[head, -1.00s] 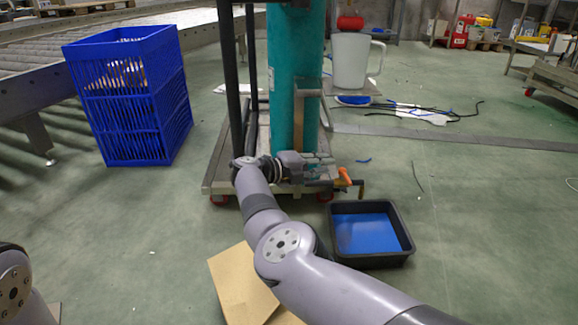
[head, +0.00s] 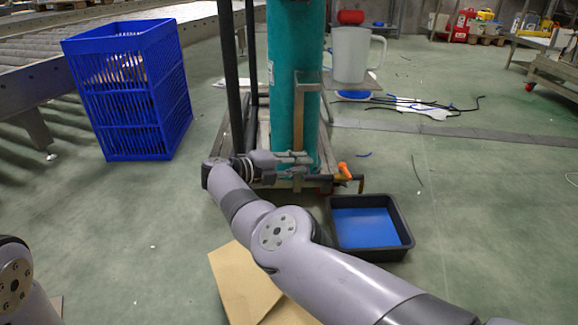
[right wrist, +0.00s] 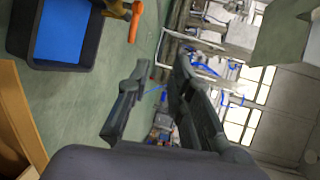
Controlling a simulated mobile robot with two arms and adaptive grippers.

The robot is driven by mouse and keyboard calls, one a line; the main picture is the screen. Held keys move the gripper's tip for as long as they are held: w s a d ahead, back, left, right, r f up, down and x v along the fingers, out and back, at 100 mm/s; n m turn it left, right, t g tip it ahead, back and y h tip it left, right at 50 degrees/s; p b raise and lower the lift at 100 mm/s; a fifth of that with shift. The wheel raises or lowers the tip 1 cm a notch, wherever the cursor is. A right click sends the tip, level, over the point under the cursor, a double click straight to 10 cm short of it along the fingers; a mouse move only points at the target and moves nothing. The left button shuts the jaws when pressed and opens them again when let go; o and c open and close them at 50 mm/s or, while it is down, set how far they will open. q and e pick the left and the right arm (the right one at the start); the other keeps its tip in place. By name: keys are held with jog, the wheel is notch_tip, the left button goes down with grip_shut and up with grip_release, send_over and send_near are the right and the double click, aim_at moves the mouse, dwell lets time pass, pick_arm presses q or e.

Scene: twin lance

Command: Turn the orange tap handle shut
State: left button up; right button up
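The orange tap handle (head: 344,170) sits on a small brass-coloured tap (head: 361,185) low on the teal cylinder (head: 291,90), above the black tray's back edge. In the right wrist view the handle (right wrist: 134,24) shows at the top, outside the fingers. My right gripper (head: 309,165) is left of the handle, in front of the cylinder's lower part, with its fingers pointing right. In the wrist view its two fingers (right wrist: 158,92) are spread with nothing between them. A gap separates them from the handle. My left gripper is out of view; only part of that arm shows.
A black tray (head: 403,250) with a blue inside stands on the floor below the tap. A blue crate (head: 130,95) is at the left, beside a roller conveyor. A cardboard piece (head: 240,285) lies under my right arm. A white jug (head: 350,55) stands behind.

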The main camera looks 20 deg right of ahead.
jog(key=shift+w+b+v, duration=0.15)
jog(key=shift+b+v, duration=0.05)
jog(key=shift+v, duration=0.55)
jog(key=shift+w+b+v, duration=0.15)
jog(key=shift+v, duration=0.6)
